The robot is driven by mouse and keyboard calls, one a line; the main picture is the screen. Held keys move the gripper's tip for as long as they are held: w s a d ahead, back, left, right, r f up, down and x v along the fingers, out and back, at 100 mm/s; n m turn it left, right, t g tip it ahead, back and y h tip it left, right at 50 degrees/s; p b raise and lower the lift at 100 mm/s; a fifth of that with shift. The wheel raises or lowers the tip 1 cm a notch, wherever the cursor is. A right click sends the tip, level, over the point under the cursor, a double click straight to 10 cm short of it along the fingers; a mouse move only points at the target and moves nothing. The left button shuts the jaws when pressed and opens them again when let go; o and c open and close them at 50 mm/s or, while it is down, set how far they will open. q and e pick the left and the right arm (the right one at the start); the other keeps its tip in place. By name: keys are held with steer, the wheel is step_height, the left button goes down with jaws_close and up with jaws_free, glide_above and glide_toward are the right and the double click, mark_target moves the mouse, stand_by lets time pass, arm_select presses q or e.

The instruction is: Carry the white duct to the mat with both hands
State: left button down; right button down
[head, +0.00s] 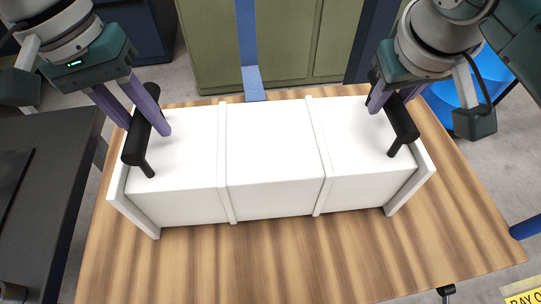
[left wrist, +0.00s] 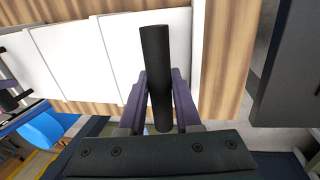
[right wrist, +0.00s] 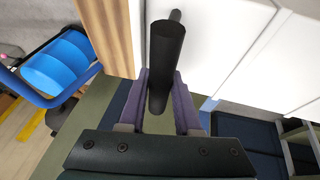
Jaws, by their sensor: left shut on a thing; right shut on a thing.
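The white duct (head: 270,160) is a long box with raised bands and end flanges. It lies lengthwise across the wooden table (head: 300,260) in the head view, with a black bar handle near each end. My left gripper (head: 148,122) is shut on the left black handle (head: 137,140); the left wrist view shows this handle (left wrist: 156,75) between the purple fingers. My right gripper (head: 388,97) is shut on the right black handle (head: 402,122); it also shows between the fingers in the right wrist view (right wrist: 165,65). I cannot tell whether the duct touches the table. I cannot make out the mat.
A green cabinet (head: 285,45) stands behind the table, with a blue upright post (head: 247,35) before it. A dark surface (head: 45,190) is at the left. Blue bins (head: 485,75) stand at the right. A yellow sign (head: 525,296) shows at the lower right.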

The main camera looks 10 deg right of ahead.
arm_select(q)
steer(key=shift+r, duration=0.2)
arm_select(e)
steer(key=shift+r, duration=0.2)
